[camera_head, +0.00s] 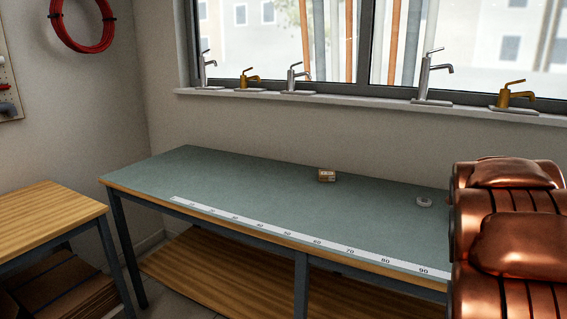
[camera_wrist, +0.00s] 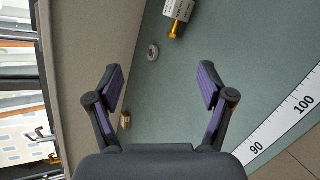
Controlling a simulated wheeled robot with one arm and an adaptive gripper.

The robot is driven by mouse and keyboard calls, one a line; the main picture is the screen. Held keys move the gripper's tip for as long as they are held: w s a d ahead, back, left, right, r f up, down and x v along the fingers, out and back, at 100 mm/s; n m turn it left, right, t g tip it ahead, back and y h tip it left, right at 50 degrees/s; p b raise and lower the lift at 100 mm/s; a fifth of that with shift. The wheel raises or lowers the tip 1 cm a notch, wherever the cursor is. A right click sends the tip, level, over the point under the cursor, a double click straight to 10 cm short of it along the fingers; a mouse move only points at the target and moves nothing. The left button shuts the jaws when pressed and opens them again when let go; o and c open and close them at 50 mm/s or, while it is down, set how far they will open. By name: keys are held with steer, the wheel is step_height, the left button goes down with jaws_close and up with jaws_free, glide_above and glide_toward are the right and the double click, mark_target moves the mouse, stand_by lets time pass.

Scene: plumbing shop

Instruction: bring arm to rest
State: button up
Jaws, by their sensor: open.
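My gripper (camera_wrist: 161,82) is open in the wrist view, with nothing between its two purple-padded fingers. It hangs over the green-topped workbench (camera_wrist: 235,65). In the head view my gripper is not seen; my copper-coloured arm fills the right edge and hides the right end of the bench (camera_head: 235,185).
A small cardboard box (camera_head: 327,175) and a grey ring (camera_head: 424,202) lie on the bench. The wrist view also shows a brass-coloured item with a white label (camera_wrist: 176,28). A ruler strip (camera_head: 300,236) runs along the front edge. Taps (camera_head: 433,80) line the windowsill.

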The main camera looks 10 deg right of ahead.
steer(key=s+a+f+m+g+y+b, duration=0.1)
steer(key=s+a+f+m+g+y, duration=0.1)
steer(key=s+a+f+m, duration=0.35)
steer(key=s+a+f+m+g+y+b, duration=0.1)
steer(key=s+a+f+m+g+y, duration=0.15)
steer(key=s+a+f, duration=0.6)
steer(key=s+a+f+m+g+y+b, duration=0.1)
steer(key=s+a+f+m+g, duration=0.2)
steer(key=a, duration=0.8)
steer(key=s+a+f+m+g+y+b, duration=0.1)
steer(key=s+a+f+g+y, duration=0.15)
steer(key=s+a, duration=0.6)
steer(key=s+a+f+m+g+y+b, duration=0.15)
steer(key=s+a+f, duration=0.25)
steer(key=s+a, duration=0.5)
step_height(320, 180, up, 18)
steer(key=d+p, duration=0.1)
steer(key=p, duration=1.7)
steer(key=shift+d+r+t, duration=0.15)
steer(key=shift+r+t, duration=0.1)
steer(key=shift+t, duration=0.2)
